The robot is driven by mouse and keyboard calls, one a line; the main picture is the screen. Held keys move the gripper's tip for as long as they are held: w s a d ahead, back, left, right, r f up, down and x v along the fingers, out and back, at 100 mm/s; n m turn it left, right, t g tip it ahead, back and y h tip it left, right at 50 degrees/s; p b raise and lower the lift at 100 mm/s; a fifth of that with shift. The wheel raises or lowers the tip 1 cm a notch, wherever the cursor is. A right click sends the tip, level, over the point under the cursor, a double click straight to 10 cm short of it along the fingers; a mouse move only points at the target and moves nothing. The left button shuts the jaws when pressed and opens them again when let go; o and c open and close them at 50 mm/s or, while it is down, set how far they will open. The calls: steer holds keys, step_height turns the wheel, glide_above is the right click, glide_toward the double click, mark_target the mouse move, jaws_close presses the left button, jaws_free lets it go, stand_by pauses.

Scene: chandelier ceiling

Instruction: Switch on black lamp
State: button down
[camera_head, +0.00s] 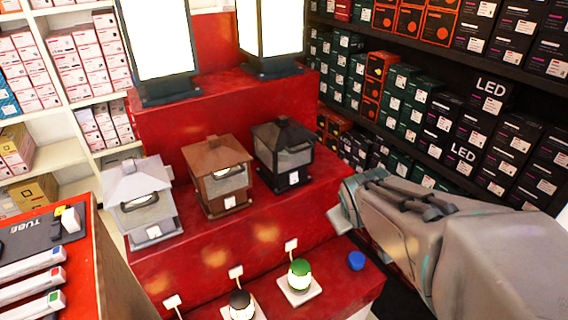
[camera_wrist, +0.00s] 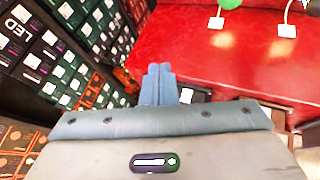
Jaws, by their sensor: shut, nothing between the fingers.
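A black lantern-shaped lamp (camera_head: 285,157) stands on the right of the middle red step, with a white tag on its front; its panes look grey, not bright. A small black-topped round object (camera_head: 241,304) sits on a white plate on the lowest step; I cannot tell whether it is also a lamp. My gripper (camera_head: 345,212) is at the right of the stepped stand, right of and lower in the picture than the black lantern, apart from it. In the wrist view, my gripper (camera_wrist: 158,72) has its blue-grey fingers together and empty, pointing towards the red stand. The black lantern is not visible there.
A brown lantern (camera_head: 217,176) and a white lantern (camera_head: 143,203) stand left of the black one. Large lit lanterns (camera_head: 268,30) stand above. Shelves of boxes (camera_head: 440,110) close off the right.

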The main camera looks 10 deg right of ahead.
steer(key=w+d+f+n+t+y+b, duration=0.1)
steer(key=w+d+f+n+t+b, duration=0.2)
steer(key=w+f+n+t+b, duration=0.4)
steer(key=a+n+y+b, duration=0.1)
steer(key=n+y, duration=0.1)
steer(key=n, duration=0.2)
steer(key=w+a+f+n+y+b, duration=0.1)
steer(key=n+y+b, duration=0.1)
steer(key=n+y, duration=0.1)
steer(key=a+n+t+y+b, duration=0.1)
steer(key=a+n+y+b, duration=0.1)
steer(key=n+y, duration=0.1)
steer(key=shift+w+a+f+n, duration=0.1)
steer(key=shift+w+f+n, duration=0.25)
steer(key=shift+n, duration=0.55)
steer(key=p, duration=0.8)
glide_toward(295, 182)
steer(key=x, duration=0.6)
steer(key=shift+w+a, duration=0.2)
steer(key=shift+w, duration=0.2)
steer(key=shift+f+b, duration=0.15)
steer(key=shift+b, duration=0.15)
